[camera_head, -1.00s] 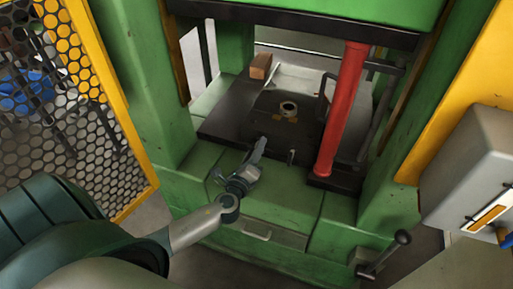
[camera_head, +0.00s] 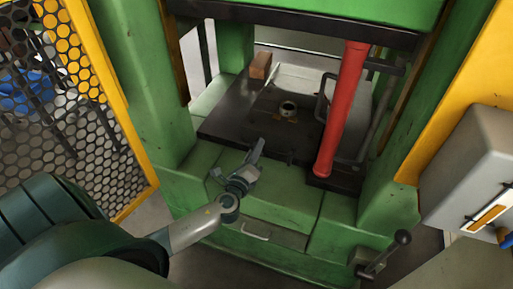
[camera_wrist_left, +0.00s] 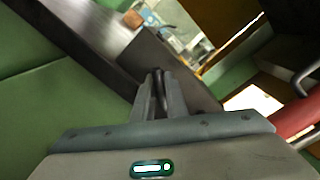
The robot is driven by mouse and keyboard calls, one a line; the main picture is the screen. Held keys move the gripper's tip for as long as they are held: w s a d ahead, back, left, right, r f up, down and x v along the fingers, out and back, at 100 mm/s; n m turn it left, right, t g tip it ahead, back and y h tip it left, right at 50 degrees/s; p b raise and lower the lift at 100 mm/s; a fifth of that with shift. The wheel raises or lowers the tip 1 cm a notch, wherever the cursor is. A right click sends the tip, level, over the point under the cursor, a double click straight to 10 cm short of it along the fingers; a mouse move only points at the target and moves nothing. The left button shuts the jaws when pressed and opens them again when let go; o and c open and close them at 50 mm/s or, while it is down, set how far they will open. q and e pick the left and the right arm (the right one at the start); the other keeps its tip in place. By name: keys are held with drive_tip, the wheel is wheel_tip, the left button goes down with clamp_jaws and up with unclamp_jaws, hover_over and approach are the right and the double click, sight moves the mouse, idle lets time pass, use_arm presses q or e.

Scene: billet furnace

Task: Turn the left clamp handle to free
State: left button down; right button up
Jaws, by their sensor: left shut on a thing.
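My left gripper (camera_head: 256,150) is at the front edge of the black press plate (camera_head: 228,118), left of its middle. In the left wrist view, its two fingers (camera_wrist_left: 160,85) are close together around a thin dark piece, which I take to be the left clamp handle (camera_wrist_left: 157,76). The fingers hide most of this handle, so its angle cannot be told. My right gripper is not in view.
A red column (camera_head: 342,110) stands right of the plate, with a dark bent bar beside it. A brown block (camera_head: 261,66) lies at the back left. Green press posts flank the opening. A yellow mesh guard (camera_head: 128,150) is at left; a grey box (camera_head: 475,165) is at right.

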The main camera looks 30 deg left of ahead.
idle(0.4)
use_arm(q)
drive_tip(key=c, duration=1.8)
unclamp_jaws()
drive_tip(key=shift+o, duration=0.2)
